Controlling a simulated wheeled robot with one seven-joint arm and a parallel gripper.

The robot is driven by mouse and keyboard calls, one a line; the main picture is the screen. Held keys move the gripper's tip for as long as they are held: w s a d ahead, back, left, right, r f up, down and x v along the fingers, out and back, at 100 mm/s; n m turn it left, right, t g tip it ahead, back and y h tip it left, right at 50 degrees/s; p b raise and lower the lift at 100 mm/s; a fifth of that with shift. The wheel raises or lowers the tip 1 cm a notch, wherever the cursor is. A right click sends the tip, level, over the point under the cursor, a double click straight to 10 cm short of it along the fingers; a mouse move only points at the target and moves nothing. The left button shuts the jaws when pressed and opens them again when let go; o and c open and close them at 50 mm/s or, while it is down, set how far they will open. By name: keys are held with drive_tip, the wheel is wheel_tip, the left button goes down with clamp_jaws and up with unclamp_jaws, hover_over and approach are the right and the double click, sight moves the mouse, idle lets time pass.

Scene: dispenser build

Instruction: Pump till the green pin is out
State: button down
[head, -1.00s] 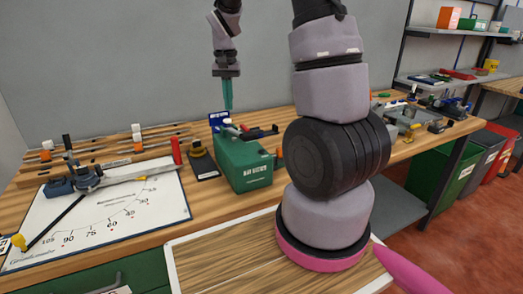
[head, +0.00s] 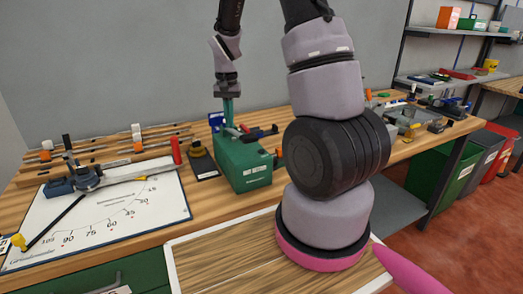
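A green box-shaped dispenser (head: 243,165) with a small white label stands on the workbench. A black lever-like part with a red piece (head: 260,133) sits on its top, pointing right. My gripper (head: 229,124) points straight down, its teal fingers at the top of the dispenser, toward the back left. The fingers look like one narrow strip from here, so any gap between them is hidden. I cannot tell whether they touch the dispenser. I cannot make out a green pin.
Left are a dark pad with a yellow-and-black item (head: 198,150), a red upright handle (head: 176,150) and a white angle-scale board (head: 110,225). Small parts lie right, partly behind my arm.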

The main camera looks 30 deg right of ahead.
drive_tip(key=shift+s+f, duration=0.1)
drive_tip(key=shift+f, duration=0.25)
drive_tip(key=shift+s+f, duration=0.2)
drive_tip(key=shift+f, duration=0.2)
drive_tip(key=shift+w+r, duration=0.25)
drive_tip(key=shift+r, duration=0.6)
